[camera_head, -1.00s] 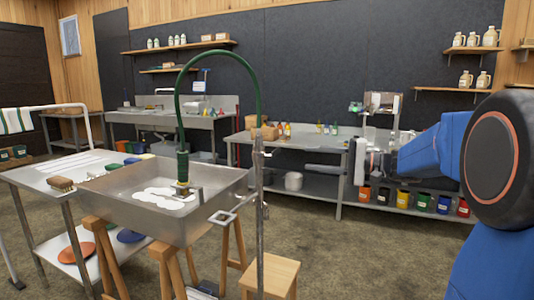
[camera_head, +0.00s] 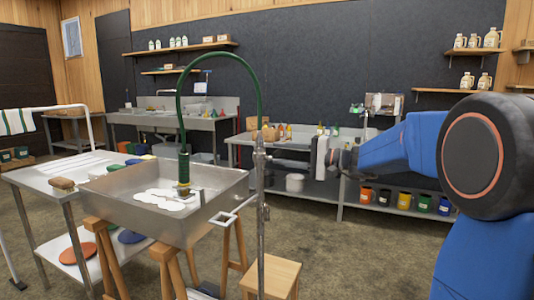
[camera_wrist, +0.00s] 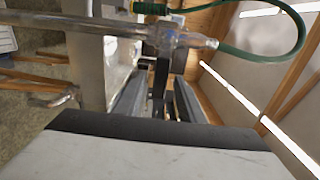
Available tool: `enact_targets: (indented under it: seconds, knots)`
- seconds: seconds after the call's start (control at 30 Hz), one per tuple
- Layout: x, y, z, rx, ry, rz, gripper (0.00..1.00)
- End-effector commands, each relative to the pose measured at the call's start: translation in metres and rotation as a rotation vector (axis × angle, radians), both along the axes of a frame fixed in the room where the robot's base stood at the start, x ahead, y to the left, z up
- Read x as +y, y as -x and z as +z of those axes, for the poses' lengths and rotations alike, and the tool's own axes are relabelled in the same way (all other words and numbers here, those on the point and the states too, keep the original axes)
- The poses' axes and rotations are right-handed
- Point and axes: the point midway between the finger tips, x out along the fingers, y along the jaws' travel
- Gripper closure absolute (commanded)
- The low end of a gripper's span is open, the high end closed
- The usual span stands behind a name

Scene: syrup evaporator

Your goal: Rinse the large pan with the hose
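The large pan (camera_head: 128,204) is a grey metal tray on wooden trestles at the left, with white patches (camera_head: 165,198) on its floor. The green hose (camera_head: 222,56) arches from an upright metal pipe (camera_head: 261,200) at the pan's right side. Its nozzle end (camera_head: 184,170) hangs down over the pan. In the wrist view the hose (camera_wrist: 262,58) loops at upper right and the pipe (camera_wrist: 110,25) crosses the top. My gripper (camera_head: 320,158) is right of the pipe in the head view.
A brush (camera_head: 62,184) lies on the metal table left of the pan. A wooden stool (camera_head: 272,272) stands in front of the pipe. Behind are a workbench with bottles, coloured buckets (camera_head: 404,200) and a sink counter. Floor right of the stool is clear.

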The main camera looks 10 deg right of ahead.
Motion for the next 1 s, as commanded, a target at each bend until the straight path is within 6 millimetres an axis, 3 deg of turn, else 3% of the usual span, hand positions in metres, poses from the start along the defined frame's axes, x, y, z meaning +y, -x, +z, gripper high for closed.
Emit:
enact_targets:
  seconds: [0.33, 0.77, 0.8, 0.93, 1.0]
  knots:
    - [0.038, -0.028, 0.000, 0.000, 0.000, 0.001, 0.64]
    - [0.046, -0.033, 0.000, -0.001, 0.001, 0.000, 0.64]
    - [0.046, -0.033, 0.000, -0.001, 0.001, 0.000, 0.66]
    - [0.046, -0.033, 0.000, -0.001, 0.001, 0.000, 0.98]
    - [0.046, -0.033, 0.000, -0.001, 0.001, 0.000, 1.00]
